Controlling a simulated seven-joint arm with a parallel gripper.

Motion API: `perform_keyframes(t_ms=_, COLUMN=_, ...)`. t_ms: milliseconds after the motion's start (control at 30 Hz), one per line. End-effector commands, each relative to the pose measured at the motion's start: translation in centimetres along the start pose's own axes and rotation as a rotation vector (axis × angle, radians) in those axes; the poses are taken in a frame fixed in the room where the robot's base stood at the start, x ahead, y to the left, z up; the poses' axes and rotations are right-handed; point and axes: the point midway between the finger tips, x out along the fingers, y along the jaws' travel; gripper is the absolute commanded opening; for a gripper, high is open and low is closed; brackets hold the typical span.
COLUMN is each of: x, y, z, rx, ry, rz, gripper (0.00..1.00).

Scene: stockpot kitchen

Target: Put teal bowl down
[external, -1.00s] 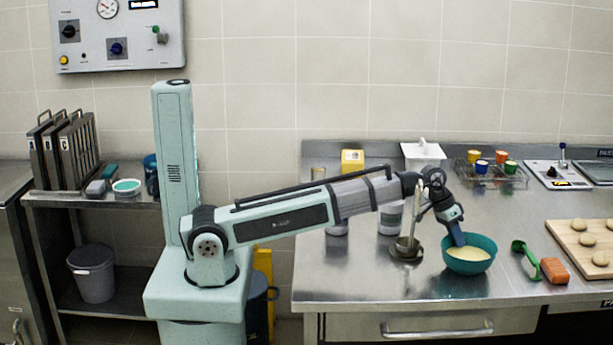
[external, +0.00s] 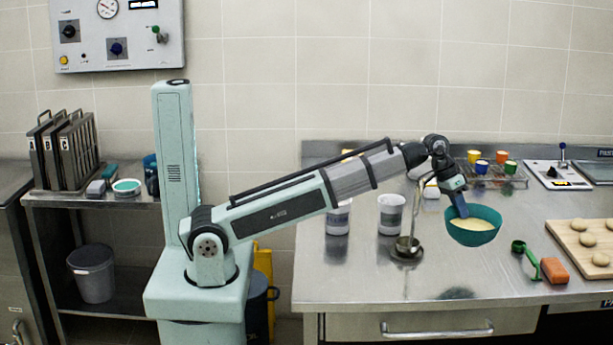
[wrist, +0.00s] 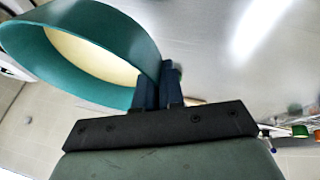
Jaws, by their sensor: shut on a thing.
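The teal bowl (external: 473,232) holds something pale yellow and hangs in the air above the steel table, tilted a little. A dark blurred reflection or shadow lies on the table below the bowl.
The steel table (external: 375,285) is clear at the front. A green scoop (external: 527,258), an orange block (external: 554,270) and a wooden board with dough balls (external: 590,252) lie to the right. Two white canisters (external: 391,214) stand behind.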

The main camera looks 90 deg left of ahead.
Motion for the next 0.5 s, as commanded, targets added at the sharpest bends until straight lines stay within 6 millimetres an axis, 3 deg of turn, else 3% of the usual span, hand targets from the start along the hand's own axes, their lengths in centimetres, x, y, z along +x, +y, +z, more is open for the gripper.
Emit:
perform_keyframes(t_ms=267, x=-0.6, y=-0.4, z=-0.3, rx=-0.008, ry=0.004, rz=-0.002, gripper=0.00)
perform_keyframes(t_ms=367, x=-0.9, y=-1.9, z=-0.6, rx=-0.027, ry=0.010, rz=-0.010, gripper=0.00)
perform_keyframes(t_ms=500, x=-1.7, y=-5.2, z=-1.1, rx=-0.070, ry=0.023, rz=-0.027, gripper=0.00)
